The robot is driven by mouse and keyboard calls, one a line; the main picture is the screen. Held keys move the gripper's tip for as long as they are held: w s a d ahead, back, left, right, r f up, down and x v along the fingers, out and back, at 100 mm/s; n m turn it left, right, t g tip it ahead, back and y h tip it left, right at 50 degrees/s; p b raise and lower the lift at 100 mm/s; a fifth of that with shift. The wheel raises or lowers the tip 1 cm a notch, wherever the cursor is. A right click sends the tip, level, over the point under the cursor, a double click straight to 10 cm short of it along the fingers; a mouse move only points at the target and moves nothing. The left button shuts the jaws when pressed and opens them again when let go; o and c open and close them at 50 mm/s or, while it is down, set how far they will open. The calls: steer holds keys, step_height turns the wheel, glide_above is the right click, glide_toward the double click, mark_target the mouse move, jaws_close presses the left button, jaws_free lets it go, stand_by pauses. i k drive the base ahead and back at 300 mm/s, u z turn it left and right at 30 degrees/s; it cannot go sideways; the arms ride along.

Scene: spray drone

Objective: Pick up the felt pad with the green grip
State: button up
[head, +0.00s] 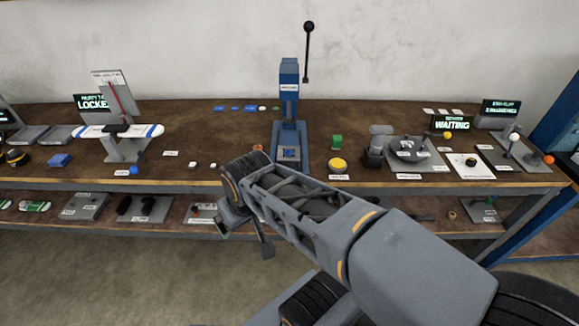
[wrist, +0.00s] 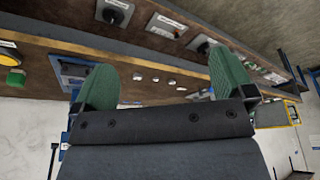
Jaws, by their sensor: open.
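A small green block (head: 337,140) stands on the bench to the right of the blue press, just behind a yellow button. It looks like the green grip of the felt pad; the pad under it is too small to make out. In the wrist view the green block (wrist: 14,78) is at the left edge, outside my fingers. My gripper (head: 244,236) is at the bench's front edge, left of and nearer than the block. In the wrist view my gripper (wrist: 165,70) has its two green-padded fingers wide apart with nothing between them.
The blue lever press (head: 289,100) stands tall left of the green block. The yellow button (head: 338,164) sits close in front of the block. A grey fixture (head: 376,150) stands to its right. Small white pieces (head: 193,164) lie left of the press.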

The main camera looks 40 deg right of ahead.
mark_target(337, 140)
steer(key=z, duration=1.55)
